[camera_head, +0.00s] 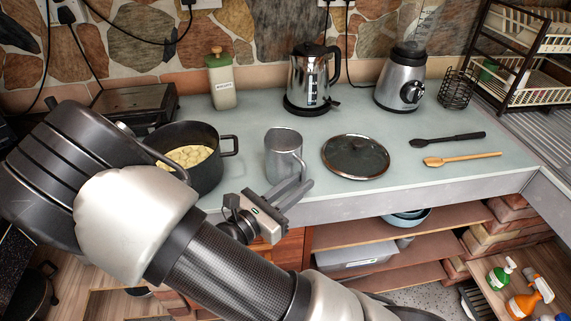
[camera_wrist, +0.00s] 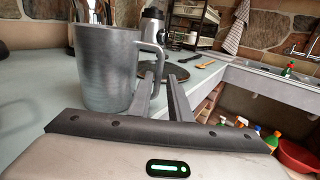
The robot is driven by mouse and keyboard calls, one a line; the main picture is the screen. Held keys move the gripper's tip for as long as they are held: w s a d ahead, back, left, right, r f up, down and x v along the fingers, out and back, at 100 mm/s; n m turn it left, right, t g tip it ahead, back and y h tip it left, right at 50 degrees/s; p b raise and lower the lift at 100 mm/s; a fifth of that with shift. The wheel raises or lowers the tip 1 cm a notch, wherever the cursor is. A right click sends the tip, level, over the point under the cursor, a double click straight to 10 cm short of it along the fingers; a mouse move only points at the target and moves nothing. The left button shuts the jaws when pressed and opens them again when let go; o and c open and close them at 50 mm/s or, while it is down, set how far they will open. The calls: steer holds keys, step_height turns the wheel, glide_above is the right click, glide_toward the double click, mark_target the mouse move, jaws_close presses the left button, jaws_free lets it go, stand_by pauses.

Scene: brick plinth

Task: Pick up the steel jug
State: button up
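The steel jug (camera_head: 284,154) stands upright on the pale worktop near its front edge, between the black pot and the glass lid. Its handle is on the right side. In the wrist view the jug (camera_wrist: 104,70) is large at left, its handle reaching towards my fingers. My gripper (camera_head: 303,184) is at the worktop's front edge, just in front of and right of the jug's base. In the wrist view my gripper (camera_wrist: 160,74) has its two fingers apart, with a gap between them. The fingertips are close to the handle; I cannot tell whether they touch it.
The black pot (camera_head: 205,174) with pale food stands left of the jug. The glass lid (camera_head: 355,157) lies to its right. A kettle (camera_head: 307,90), blender (camera_head: 402,85) and green-lidded canister (camera_head: 221,88) stand behind. A black spoon (camera_head: 447,139) and wooden spoon (camera_head: 462,159) lie further right.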

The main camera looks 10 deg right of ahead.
steer(key=shift+x, duration=3.1)
steer(key=shift+w+a+r, duration=0.15)
steer(key=shift+c, duration=0.5)
jaws_close()
